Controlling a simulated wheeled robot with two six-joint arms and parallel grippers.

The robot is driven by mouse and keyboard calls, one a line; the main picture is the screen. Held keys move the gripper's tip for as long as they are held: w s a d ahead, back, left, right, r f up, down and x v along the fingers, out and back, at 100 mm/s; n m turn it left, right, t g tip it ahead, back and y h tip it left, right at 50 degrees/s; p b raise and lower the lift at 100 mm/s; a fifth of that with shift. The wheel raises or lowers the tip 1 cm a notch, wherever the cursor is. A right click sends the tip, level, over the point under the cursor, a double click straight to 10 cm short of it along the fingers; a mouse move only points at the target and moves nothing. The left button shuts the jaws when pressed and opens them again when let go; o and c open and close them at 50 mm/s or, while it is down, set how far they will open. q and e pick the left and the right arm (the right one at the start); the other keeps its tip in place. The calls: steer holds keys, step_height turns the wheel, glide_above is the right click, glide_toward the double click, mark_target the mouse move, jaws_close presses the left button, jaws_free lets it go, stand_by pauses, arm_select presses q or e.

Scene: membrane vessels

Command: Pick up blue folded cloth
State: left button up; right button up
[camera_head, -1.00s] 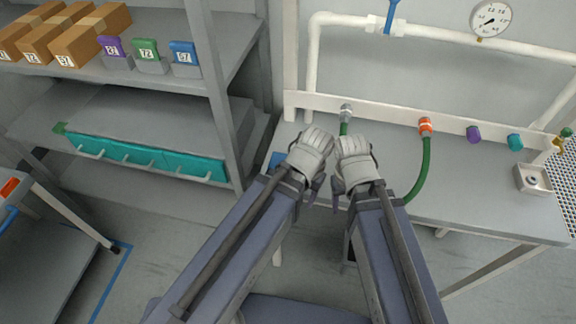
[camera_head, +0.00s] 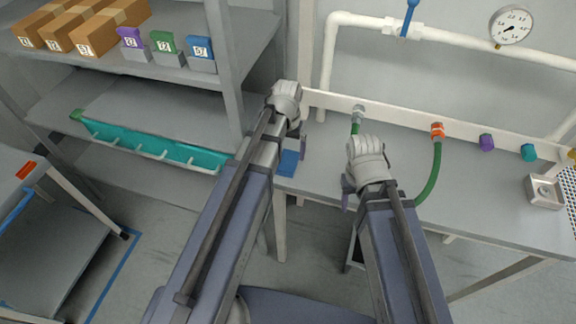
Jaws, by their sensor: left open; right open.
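The blue folded cloth (camera_head: 288,163) lies flat at the left front corner of the grey bench. My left gripper (camera_head: 290,142) is above and beside the cloth, with its fingers apart and nothing between them; part of the cloth may be hidden behind my arm. My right gripper (camera_head: 346,196) is to the right of the cloth, over the bench's front edge, and appears empty. Its fingertips are partly hidden by the hand.
The grey bench (camera_head: 470,205) has a green hose (camera_head: 433,175) running down from an orange fitting, close to my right arm. A shelf post (camera_head: 224,75) stands left of my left gripper.

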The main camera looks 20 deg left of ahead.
mark_target(288, 161)
arm_select(q)
steer(key=shift+f, duration=0.4)
steer(key=f+b, duration=0.2)
steer(key=w+f+b, duration=0.1)
steer(key=f+b, duration=0.2)
steer(key=shift+a, duration=0.1)
steer(key=c, duration=1.2)
steer(key=shift+c, duration=0.2)
steer(key=shift+r, duration=0.1)
step_height(288, 161, up, 10)
steer(key=p, duration=1)
